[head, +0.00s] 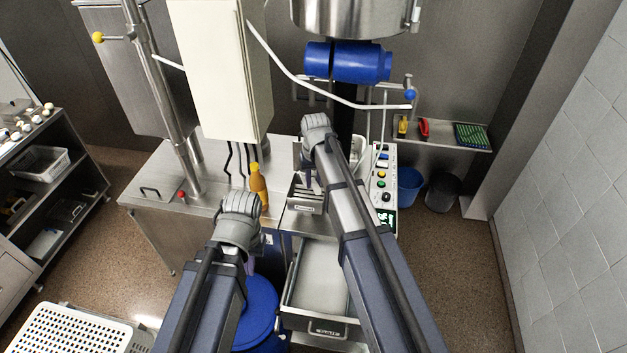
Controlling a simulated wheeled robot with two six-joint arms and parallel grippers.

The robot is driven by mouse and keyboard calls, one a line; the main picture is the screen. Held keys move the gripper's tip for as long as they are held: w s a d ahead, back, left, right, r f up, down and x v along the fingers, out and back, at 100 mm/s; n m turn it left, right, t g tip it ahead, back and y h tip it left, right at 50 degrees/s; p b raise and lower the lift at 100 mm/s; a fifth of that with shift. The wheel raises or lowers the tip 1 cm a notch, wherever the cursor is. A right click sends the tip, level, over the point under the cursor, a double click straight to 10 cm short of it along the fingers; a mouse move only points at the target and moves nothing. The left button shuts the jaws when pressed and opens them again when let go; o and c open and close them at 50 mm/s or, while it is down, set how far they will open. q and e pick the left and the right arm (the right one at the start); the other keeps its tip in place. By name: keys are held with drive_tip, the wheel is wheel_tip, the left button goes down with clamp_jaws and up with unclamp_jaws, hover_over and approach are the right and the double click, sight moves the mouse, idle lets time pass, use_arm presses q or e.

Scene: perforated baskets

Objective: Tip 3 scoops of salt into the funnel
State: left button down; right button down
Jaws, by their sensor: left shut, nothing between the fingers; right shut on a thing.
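My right gripper (308,181) points down over the steel worktop, beside a small labelled steel box (304,208). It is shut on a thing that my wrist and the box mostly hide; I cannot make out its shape. My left gripper (250,266) hangs above a blue drum (259,305), shut and empty, mostly behind its wrist. A deep pulled-out steel drawer (287,295) below the worktop holds a pale, flat fill that may be salt. I cannot clearly tell the scoop or the funnel apart from the steel parts.
A control panel (383,185) is to the right. Above hang a blue cylinder (350,62) and a large steel vessel (345,15). A white perforated basket (75,335) is low left.

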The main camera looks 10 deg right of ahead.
drive_tip(key=shift+s+f+t+b, duration=0.55)
drive_tip(key=shift+f+b, duration=0.2)
drive_tip(key=shift+b, duration=0.15)
drive_tip(key=shift+f+t+b, duration=0.35)
drive_tip(key=shift+t+b, duration=0.1)
drive_tip(key=shift+b, duration=0.1)
drive_tip(key=shift+s+f+t+b, duration=0.2)
drive_tip(key=shift+f+t+b, duration=0.4)
drive_tip(key=shift+b, duration=0.45)
drive_tip(key=shift+s+f+t+b, duration=0.2)
drive_tip(key=shift+f+t+b, duration=0.4)
drive_tip(key=shift+b, duration=0.45)
